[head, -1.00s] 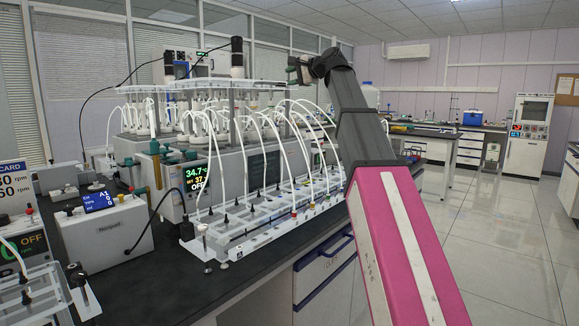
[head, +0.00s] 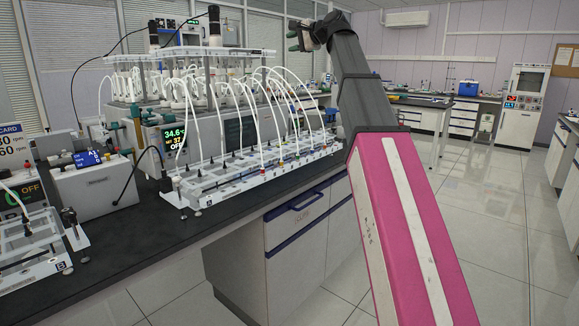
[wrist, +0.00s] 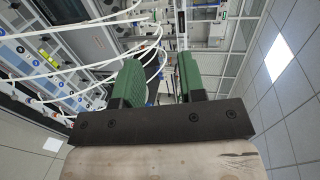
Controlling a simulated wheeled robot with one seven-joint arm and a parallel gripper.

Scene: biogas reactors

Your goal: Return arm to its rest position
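My arm rises from the lower right of the head view, with a pink link and a dark grey upper part. My gripper (head: 296,38) is at its far end, high in the picture, and looks small there. In the wrist view my gripper (wrist: 160,82) shows two green fingers standing apart with a clear gap. Nothing is held between them. Behind the fingers the wrist view shows white tubes and bench equipment. The arm's lower joints and base are outside the head view.
The reactor rig (head: 190,85) with looping white tubes stands on the black bench (head: 110,240) at left. A grey box (head: 95,190) with a blue display stands nearer. A white cabinet (head: 523,105) and far benches stand at back right. The tiled floor (head: 480,200) at right is clear.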

